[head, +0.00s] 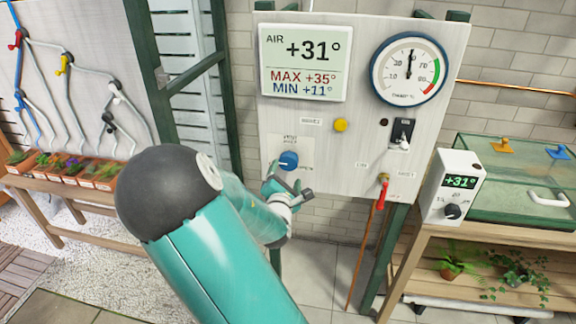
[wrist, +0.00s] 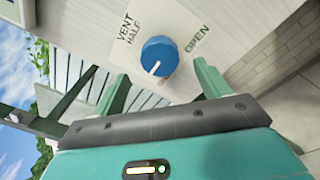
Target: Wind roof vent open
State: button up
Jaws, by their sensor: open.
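A blue round vent knob (head: 288,160) sits on the white control panel (head: 243,100), below the air display. In the wrist view the knob (wrist: 159,56) has a white pointer line aimed toward the lower left of the picture. Printed words VENT and HALF stand at its upper left, OPEN at its right. My gripper (head: 288,184) is just below and in front of the knob in the head view. In the wrist view my gripper (wrist: 161,75) is open, one finger on each side of the knob's near edge. I see no finger touching the knob.
The panel also carries a yellow button (head: 340,125), a round gauge (head: 408,69), a dark switch (head: 402,134) and a red-handled valve (head: 381,192). A white controller box (head: 452,186) stands right on a wooden bench. Coloured valves and potted plants are at the left.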

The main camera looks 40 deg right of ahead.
aim_at(288, 164)
jog(key=x, duration=0.6)
jog(key=c, duration=1)
